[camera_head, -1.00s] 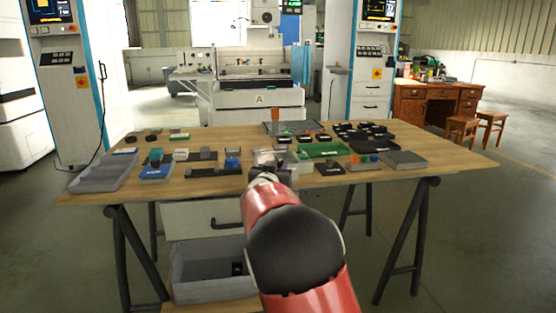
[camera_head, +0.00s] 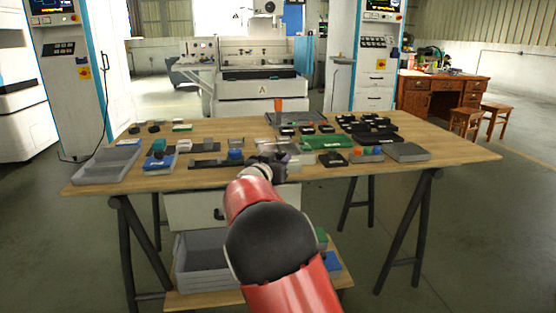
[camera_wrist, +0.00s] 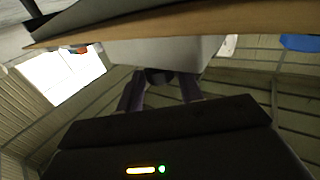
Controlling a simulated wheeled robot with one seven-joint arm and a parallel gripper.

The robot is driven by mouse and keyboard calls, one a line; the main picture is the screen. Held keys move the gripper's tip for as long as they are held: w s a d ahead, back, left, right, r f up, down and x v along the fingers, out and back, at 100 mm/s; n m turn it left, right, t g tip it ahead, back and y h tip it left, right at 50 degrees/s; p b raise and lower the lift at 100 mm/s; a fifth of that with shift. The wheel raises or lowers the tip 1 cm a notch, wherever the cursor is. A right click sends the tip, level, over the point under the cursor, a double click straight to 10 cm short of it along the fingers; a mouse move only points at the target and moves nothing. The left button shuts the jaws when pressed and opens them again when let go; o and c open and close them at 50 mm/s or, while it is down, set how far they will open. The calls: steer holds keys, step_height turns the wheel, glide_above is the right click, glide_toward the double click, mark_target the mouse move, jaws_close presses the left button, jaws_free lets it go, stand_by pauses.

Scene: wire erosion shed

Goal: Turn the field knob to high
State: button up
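I cannot make out the field knob for certain in either view. My gripper (camera_head: 280,163) is at the table's front middle in the head view, beside a clear, pale container (camera_head: 299,154). In the wrist view its two purplish fingers (camera_wrist: 161,82) stand apart at their bases and reach toward a pale grey box-like surface (camera_wrist: 160,52). A dark piece shows between the fingertips; I cannot tell whether it is held or belongs to the gripper. Whether the fingers touch the surface is unclear.
The wooden table (camera_head: 462,153) carries many small parts. A grey tray (camera_head: 105,165) is at the left, a green mat (camera_head: 325,143) right of centre and a grey block (camera_head: 408,152) at the right. A grey bin (camera_head: 203,262) is below. Machines stand behind.

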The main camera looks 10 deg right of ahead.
steer(key=shift+o, duration=1.3)
steer(key=v, duration=0.7)
steer(key=shift+s+a+b, duration=0.25)
steer(key=shift+s+b, duration=0.1)
